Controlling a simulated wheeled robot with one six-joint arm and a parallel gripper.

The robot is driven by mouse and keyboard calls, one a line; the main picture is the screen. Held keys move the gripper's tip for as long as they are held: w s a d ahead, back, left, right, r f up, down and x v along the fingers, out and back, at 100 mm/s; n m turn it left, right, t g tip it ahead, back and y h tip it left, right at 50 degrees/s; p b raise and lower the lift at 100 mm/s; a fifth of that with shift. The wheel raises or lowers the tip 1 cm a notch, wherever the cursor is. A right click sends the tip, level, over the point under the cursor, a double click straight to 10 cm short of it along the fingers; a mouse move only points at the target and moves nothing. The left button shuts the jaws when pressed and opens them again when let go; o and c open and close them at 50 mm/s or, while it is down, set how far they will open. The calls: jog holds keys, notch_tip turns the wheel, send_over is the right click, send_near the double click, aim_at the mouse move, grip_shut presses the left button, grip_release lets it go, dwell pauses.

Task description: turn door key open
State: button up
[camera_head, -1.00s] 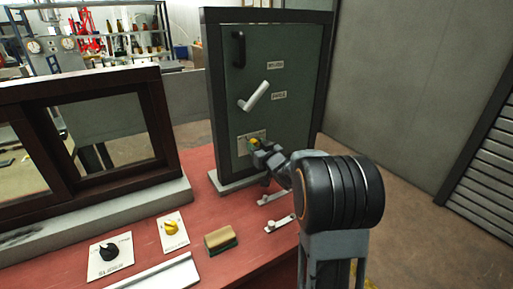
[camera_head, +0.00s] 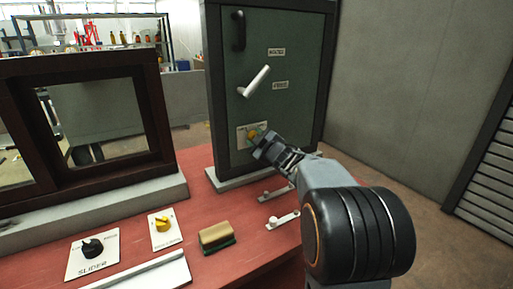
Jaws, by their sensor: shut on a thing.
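The green door (camera_head: 292,62) stands upright in a dark frame at the back of the red table. The yellow door key (camera_head: 252,134) sits on a pale plate (camera_head: 243,146) low on the door's left side. My gripper (camera_head: 258,143) reaches in from the right and is shut on the key. Its fingers partly cover the key and plate, so the key's exact angle is hard to read. A white lever handle (camera_head: 254,82) on the door slants up to the right. A black pull handle (camera_head: 238,31) is above it.
On the red table (camera_head: 214,267) are a black knob (camera_head: 92,247), a second yellow knob (camera_head: 162,223), a wooden block (camera_head: 215,235) and small white latches (camera_head: 284,219). A dark-framed sliding window (camera_head: 97,124) stands at the left. A grey wall is at the right.

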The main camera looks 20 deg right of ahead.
jog(key=n+b, duration=0.2)
jog(key=n, duration=0.1)
jog(key=n+b, duration=0.1)
jog(key=shift+f+n, duration=0.25)
jog(key=shift+n, duration=0.05)
jog(key=shift+n+b, duration=1.4)
jog(key=shift+n, duration=0.5)
jog(key=shift+r+n, duration=0.1)
jog(key=shift+n, duration=0.2)
jog(key=o, duration=0.9)
jog(key=s, duration=0.4)
jog(key=s+d, duration=0.1)
jog(key=s, duration=0.4)
jog(key=s+p, duration=0.1)
jog(key=s, duration=0.3)
jog(key=shift+s+d, duration=0.25)
jog(key=shift+s, duration=0.15)
